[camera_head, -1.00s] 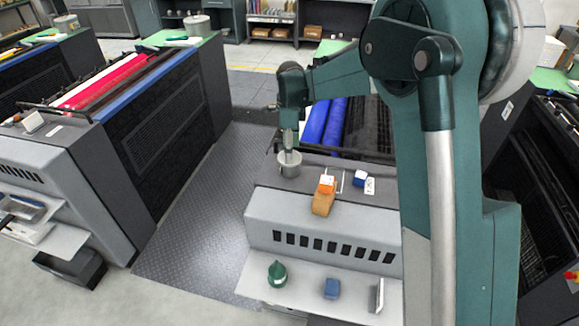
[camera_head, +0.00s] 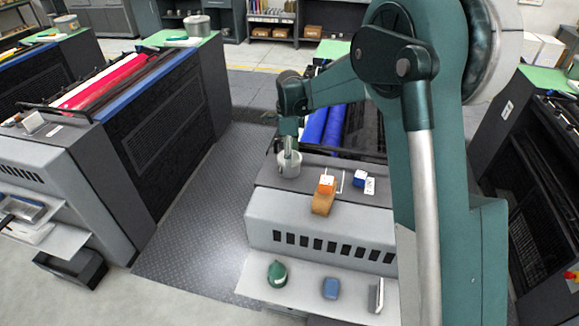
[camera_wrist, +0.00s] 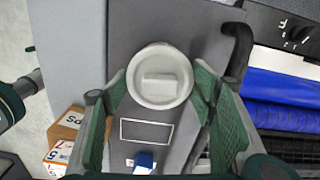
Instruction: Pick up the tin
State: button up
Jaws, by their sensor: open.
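The tin (camera_head: 289,164) is a light grey round can with a lid, standing at the back left of the grey machine top. In the wrist view its round lid (camera_wrist: 159,76), with a raised block in the middle, lies just ahead of and between the fingertips. My gripper (camera_wrist: 157,92) is open, with one green-padded finger on each side of the tin. I see no clear contact between the fingers and the tin. In the head view my gripper (camera_head: 288,148) is right above the tin, and the fingertips are hard to make out.
An orange and tan box (camera_head: 323,195) and a blue block (camera_head: 360,179) stand right of the tin. A black handle (camera_wrist: 238,50) rises near the tin. Blue rollers (camera_head: 322,125) lie behind. A lower shelf (camera_head: 300,288) holds a green item and a blue item.

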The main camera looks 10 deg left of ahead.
jog(key=shift+f, duration=2.6)
jog(key=c, duration=0.8)
jog(key=shift+r, duration=0.2)
jog(key=shift+r, duration=4.85)
